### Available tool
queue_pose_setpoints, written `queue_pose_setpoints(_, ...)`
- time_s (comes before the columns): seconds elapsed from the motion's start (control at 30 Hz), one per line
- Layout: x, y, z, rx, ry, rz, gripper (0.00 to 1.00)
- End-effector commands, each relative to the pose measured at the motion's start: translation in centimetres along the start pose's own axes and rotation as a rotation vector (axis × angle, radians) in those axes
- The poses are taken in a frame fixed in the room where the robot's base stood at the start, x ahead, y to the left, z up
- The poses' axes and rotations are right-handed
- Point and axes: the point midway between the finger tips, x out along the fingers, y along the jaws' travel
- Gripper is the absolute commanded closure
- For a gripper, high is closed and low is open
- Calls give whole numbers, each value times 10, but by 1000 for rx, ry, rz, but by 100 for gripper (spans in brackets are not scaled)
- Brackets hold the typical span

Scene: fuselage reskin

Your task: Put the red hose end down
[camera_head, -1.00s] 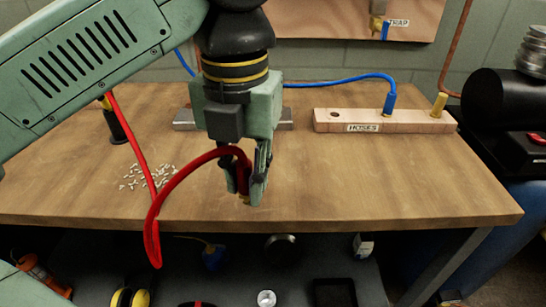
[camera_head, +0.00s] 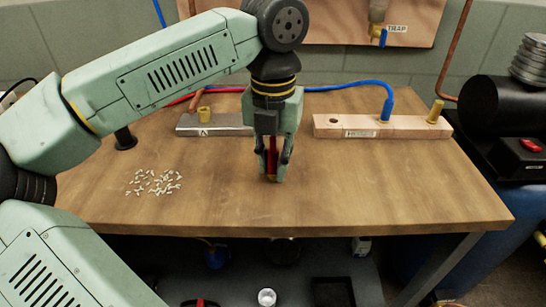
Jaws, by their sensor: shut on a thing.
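My gripper (camera_head: 273,174) points straight down over the middle of the wooden table. It is shut on the red hose end (camera_head: 272,158), which shows as a red strip between the fingers with a brass-coloured tip below. The tip is at or close to the tabletop; I cannot tell if it touches. More of the red hose (camera_head: 222,90) runs behind my arm at the table's back. The rest of the hose is hidden by my arm and gripper.
A wooden block labelled HOSES (camera_head: 350,126) holds a blue hose end (camera_head: 387,105) and a brass fitting (camera_head: 435,111). A metal block (camera_head: 205,129) stands behind left. Small white pieces (camera_head: 153,182) lie at left. The tabletop (camera_head: 400,195) at front right is clear.

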Motion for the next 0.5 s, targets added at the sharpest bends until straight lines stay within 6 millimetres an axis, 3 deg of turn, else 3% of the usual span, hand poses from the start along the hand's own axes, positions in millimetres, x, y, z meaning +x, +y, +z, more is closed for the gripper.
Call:
queue_pose_setpoints(0.23,5,0,0,-1,0,0,100)
queue_pose_setpoints(0.27,4,0,0,0,0,0,80)
queue_pose_setpoints(0.5,3,0,0,0,0,0,64)
